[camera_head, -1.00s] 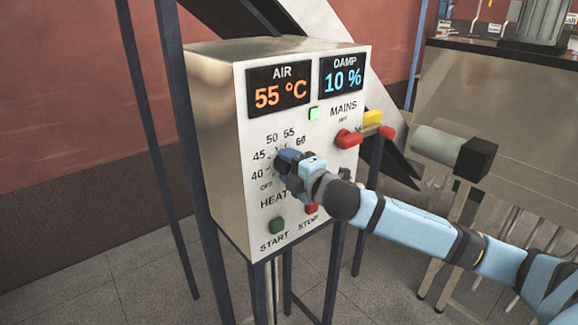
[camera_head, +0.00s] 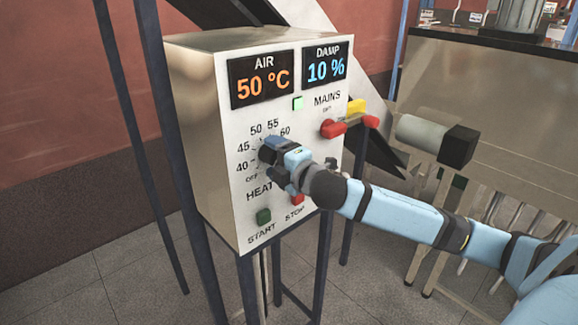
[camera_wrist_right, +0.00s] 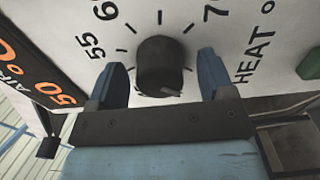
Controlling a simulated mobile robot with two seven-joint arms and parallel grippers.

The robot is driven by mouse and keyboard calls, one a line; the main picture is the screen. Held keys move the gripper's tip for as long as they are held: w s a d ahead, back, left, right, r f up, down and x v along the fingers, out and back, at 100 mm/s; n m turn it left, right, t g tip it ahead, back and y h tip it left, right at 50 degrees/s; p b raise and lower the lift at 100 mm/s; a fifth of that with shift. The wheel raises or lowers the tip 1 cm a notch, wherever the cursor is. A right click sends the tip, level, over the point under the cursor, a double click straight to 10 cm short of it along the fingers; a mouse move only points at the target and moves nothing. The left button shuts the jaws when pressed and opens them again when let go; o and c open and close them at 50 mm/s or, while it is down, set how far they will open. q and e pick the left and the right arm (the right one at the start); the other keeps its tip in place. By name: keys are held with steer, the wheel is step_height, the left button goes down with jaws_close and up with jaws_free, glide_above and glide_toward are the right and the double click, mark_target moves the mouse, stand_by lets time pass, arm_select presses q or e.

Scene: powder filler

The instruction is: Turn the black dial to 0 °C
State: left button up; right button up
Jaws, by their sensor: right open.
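The black dial (camera_wrist_right: 162,65) sits on the white panel face, ringed by tick marks and numbers. My right gripper (camera_wrist_right: 163,75) is open in the right wrist view, one blue finger on each side of the dial, with a visible gap on both sides. In the head view my right gripper (camera_head: 272,155) is at the HEAT scale and covers most of the dial. Where the dial points cannot be told clearly. The AIR display (camera_head: 262,80) reads 50 °C in orange. My left gripper is not in view.
The DAMP display (camera_head: 325,68) reads 10 %. A green START button (camera_head: 263,216) and red STOP button (camera_head: 297,199) sit below the dial. A grey cylinder with a black end (camera_head: 458,147) stands further right.

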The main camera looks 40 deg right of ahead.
steer(key=s+d+b, duration=0.1)
steer(key=s+b, duration=0.3)
steer(key=s, duration=0.9)
steer(key=shift+s, duration=0.15)
step_height(320, 180, down, 23)
steer(key=s+a+m+g, duration=0.1)
steer(key=s+m+g, duration=0.1)
steer(key=m+g, duration=0.35)
steer(key=s+a+f+m, duration=0.5)
steer(key=a+f, duration=0.3)
steer(key=f, duration=0.2)
steer(key=s+a+f+m+g+y, duration=0.1)
steer(key=s+a+f+m, duration=0.4)
steer(key=a+f, duration=0.3)
step_height(320, 180, down, 3)
steer(key=shift+s+a+f+y, duration=0.1)
steer(key=shift+s+a+y, duration=0.25)
steer(key=shift+s, duration=0.55)
